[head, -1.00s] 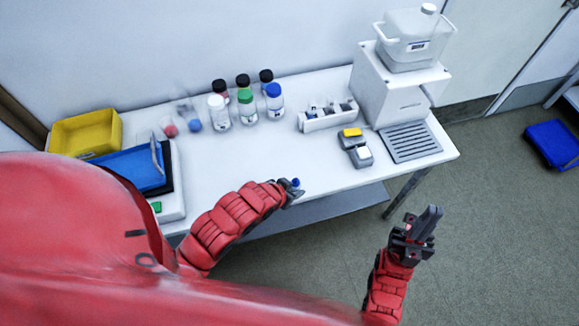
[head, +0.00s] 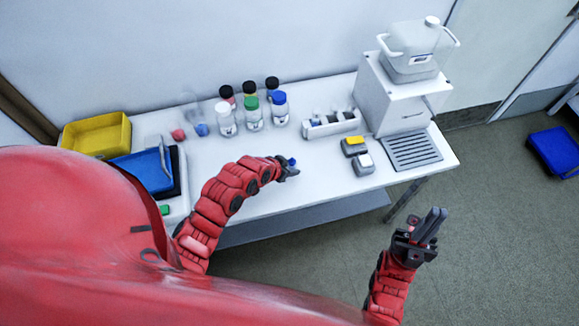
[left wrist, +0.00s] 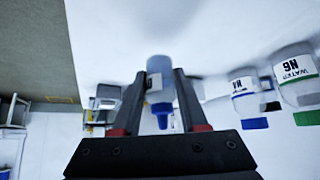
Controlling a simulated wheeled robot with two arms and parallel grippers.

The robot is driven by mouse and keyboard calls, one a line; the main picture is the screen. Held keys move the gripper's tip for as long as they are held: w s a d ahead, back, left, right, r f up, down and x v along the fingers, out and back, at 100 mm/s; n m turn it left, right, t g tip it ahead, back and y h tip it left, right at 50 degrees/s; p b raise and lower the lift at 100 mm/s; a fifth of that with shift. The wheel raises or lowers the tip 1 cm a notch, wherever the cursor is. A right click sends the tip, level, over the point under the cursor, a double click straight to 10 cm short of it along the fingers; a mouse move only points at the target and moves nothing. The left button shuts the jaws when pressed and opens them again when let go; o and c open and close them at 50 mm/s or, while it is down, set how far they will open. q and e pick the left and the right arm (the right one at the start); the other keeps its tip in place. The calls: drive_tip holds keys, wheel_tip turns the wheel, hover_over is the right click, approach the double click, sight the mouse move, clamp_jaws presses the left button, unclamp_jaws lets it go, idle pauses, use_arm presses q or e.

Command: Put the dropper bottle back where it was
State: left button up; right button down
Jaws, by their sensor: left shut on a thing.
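My left gripper (head: 290,168) is shut on a small dropper bottle (left wrist: 160,85) with a blue tip and a pale label. In the head view only the bottle's blue part (head: 292,162) shows above the fingers. The left wrist view shows the bottle between both fingers (left wrist: 160,90). The gripper is over the front middle of the white table, in front of the white rack (head: 333,131), which has small bottles in it. I cannot tell whether the held bottle touches the table. My right gripper (head: 427,228) is off the table at the right; its finger gap is unclear.
Several capped bottles (head: 253,113) stand behind the left gripper. Two small grey devices (head: 362,164) sit right of it, beside the white stand with a jug (head: 418,60). A yellow tray (head: 97,135) and blue tray (head: 145,172) are at the left. The table's front middle is clear.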

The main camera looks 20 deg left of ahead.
use_arm(q)
drive_tip(key=shift+w+a, duration=0.25)
drive_tip(key=shift+w, duration=0.4)
drive_tip(key=shift+s+f+p, duration=0.1)
drive_tip(key=shift+f+p, duration=0.9)
drive_tip(key=shift+f, duration=0.85)
drive_tip(key=shift+o, duration=1)
drive_tip(key=shift+f, duration=0.1)
drive_tip(key=o, duration=0.4)
